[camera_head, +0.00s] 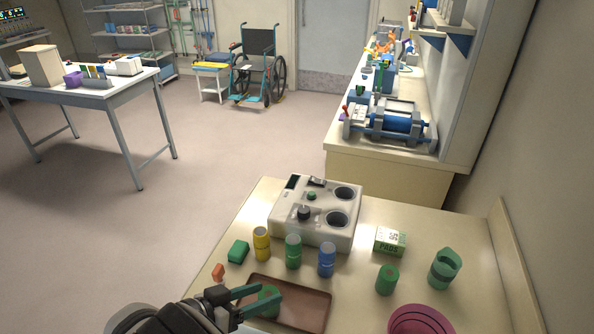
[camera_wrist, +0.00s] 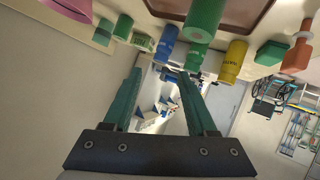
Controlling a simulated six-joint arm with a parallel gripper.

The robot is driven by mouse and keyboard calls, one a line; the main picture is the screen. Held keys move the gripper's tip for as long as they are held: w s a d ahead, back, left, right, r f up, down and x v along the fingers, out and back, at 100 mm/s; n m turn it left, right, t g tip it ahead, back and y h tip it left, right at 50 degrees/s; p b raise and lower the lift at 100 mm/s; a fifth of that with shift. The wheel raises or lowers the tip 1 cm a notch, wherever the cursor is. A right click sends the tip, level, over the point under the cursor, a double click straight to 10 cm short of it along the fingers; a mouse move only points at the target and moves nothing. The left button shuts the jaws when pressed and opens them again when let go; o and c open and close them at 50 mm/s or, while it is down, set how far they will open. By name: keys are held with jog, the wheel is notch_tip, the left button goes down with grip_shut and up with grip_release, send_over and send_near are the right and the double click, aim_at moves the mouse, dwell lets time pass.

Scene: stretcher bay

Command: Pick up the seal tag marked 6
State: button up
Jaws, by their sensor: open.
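I cannot make out a seal tag marked 6 in either view. The fingers also show in the wrist view (camera_wrist: 161,72). A green cylinder (camera_head: 266,300) on the tray is partly hidden behind the fingers. The orange-red piece is left of my gripper.
Yellow (camera_head: 262,244), green (camera_head: 293,251) and blue (camera_head: 327,260) cans stand behind the tray, before a grey device (camera_head: 330,232). A green block (camera_head: 238,251) is left. A pads box (camera_head: 390,240), green roll (camera_head: 387,280), green cup (camera_head: 445,268) and pink bowl (camera_head: 420,320) are right.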

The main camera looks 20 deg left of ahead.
aim_at(215, 278)
jog(key=s+a+f+t+y, duration=0.1)
jog(key=s+a+f+y, duration=0.1)
jog(key=a, duration=0.2)
jog(key=s+a+f+n+t+y, duration=0.1)
jog(key=s+a+f+y, duration=0.1)
jog(key=a, duration=0.3)
jog(key=s+a+f+n+t+y, duration=0.1)
jog(key=s+a+f+y, duration=0.1)
jog(key=a, duration=0.3)
jog(key=shift+s+f+t, duration=0.4)
jog(key=shift+s, duration=0.35)
jog(key=x, duration=1)
jog(key=a+r+x, duration=0.1)
jog(key=x, duration=0.4)
jog(key=shift+w, duration=0.35)
grip_shut()
